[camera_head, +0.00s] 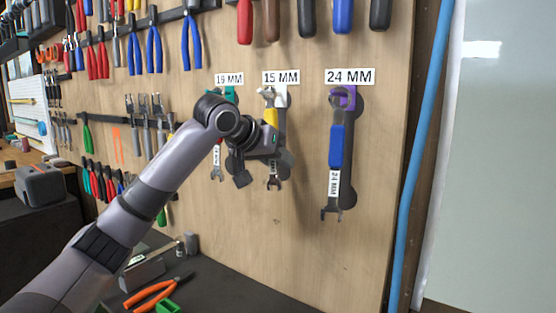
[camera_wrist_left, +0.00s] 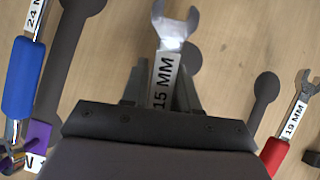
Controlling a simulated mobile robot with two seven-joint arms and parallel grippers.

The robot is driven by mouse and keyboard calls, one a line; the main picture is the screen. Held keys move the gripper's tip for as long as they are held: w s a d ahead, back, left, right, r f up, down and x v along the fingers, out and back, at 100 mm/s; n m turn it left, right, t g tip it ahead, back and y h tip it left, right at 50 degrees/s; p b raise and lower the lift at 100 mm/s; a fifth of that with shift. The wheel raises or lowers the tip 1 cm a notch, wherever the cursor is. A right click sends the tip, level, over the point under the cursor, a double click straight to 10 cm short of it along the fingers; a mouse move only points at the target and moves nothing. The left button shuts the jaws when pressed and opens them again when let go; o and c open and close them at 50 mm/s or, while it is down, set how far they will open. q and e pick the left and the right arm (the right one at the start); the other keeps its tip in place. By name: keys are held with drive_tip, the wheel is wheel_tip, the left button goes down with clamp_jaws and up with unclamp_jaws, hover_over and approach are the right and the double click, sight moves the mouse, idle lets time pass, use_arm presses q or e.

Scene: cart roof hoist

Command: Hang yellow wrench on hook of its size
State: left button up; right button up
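The yellow wrench (camera_head: 271,117) is upright at the board under the 15 MM sign (camera_head: 281,77), its upper end at the white hook (camera_head: 280,95). Whether its ring is fully over the hook is unclear. Its open jaw shows below my gripper. In the left wrist view its 15 MM label (camera_wrist_left: 163,82) and jaw (camera_wrist_left: 176,20) show; the wrist hides its handle. My left gripper (camera_head: 274,150) has its fingers (camera_wrist_left: 161,92) close on both sides of the label and appears shut on the wrench. My right gripper is not in view.
A blue wrench (camera_head: 336,146) hangs under the 24 MM sign (camera_head: 350,77) to the right. A red wrench (camera_wrist_left: 274,155) marked 19 MM hangs at the other side, under the 19 MM sign (camera_head: 228,79). Pliers (camera_head: 153,294) lie on the bench below. Tools hang above and left.

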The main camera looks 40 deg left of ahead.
use_arm(q)
drive_tip(key=o, duration=0.5)
drive_tip(key=shift+s, duration=0.1)
drive_tip(key=b+v, duration=0.1)
drive_tip(key=v, duration=0.6)
